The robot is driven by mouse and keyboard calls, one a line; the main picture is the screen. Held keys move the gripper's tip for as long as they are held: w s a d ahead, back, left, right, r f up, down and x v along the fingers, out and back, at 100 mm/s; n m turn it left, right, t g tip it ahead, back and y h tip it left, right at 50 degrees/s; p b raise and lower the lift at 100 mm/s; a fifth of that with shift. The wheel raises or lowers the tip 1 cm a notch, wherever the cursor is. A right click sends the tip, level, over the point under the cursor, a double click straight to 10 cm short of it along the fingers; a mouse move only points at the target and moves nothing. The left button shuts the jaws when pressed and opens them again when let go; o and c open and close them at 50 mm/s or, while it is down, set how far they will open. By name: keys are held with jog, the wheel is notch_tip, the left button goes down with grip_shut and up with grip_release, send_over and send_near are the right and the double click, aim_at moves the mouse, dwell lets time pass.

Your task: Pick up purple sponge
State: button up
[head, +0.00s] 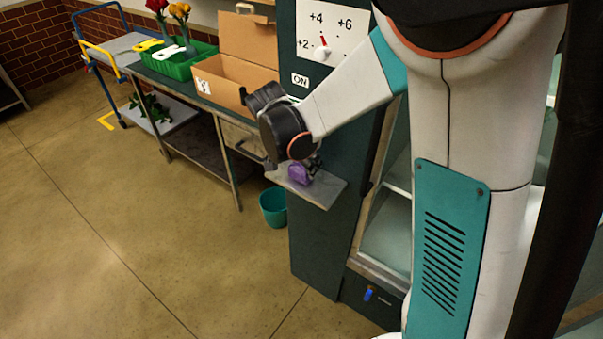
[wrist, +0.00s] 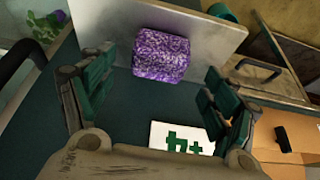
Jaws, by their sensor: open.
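The purple sponge (head: 300,174) rests on a small grey shelf (head: 323,194) that juts from the dark cabinet. In the wrist view the sponge (wrist: 161,54) is a speckled purple block on the pale shelf plate (wrist: 219,35), ahead of my fingers and between their lines. My gripper (head: 312,163) is just above the sponge in the head view, its fingers partly hidden by my wrist. In the wrist view my gripper (wrist: 160,85) has its two green-padded fingers spread wide, with nothing between them. I see no contact with the sponge.
A dark cabinet (head: 325,238) with a dial panel (head: 333,28) stands right behind the shelf. A teal bucket (head: 273,207) is on the floor below. To the left, a workbench (head: 180,88) holds an open cardboard box (head: 228,84) and a green tray (head: 178,68).

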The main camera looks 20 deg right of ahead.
aim_at(301, 167)
jog(key=b+x, duration=0.1)
jog(key=x, duration=0.3)
jog(key=shift+d+f+b, duration=0.1)
jog(key=shift+f+b, duration=0.05)
jog(key=shift+b, duration=0.2)
jog(key=c, duration=1.1)
jog(key=shift+s+r+p, duration=0.1)
jog(key=shift+r+p, duration=0.5)
jog(key=shift+r, duration=0.1)
notch_tip(301, 167, up, 6)
jog(key=shift+f+p, duration=0.1)
jog(key=shift+p, duration=1.15)
jog(key=s+a+p, duration=0.1)
jog(key=s+a, duration=0.2)
jog(key=a, duration=0.2)
jog(key=s+a+p, duration=0.1)
jog(key=s+a, duration=0.3)
jog(key=a, duration=0.1)
jog(key=s+a+p, duration=0.1)
jog(key=s+a, duration=0.3)
jog(key=a, duration=0.2)
jog(key=shift+s+a, duration=0.1)
jog(key=shift+s, duration=0.15)
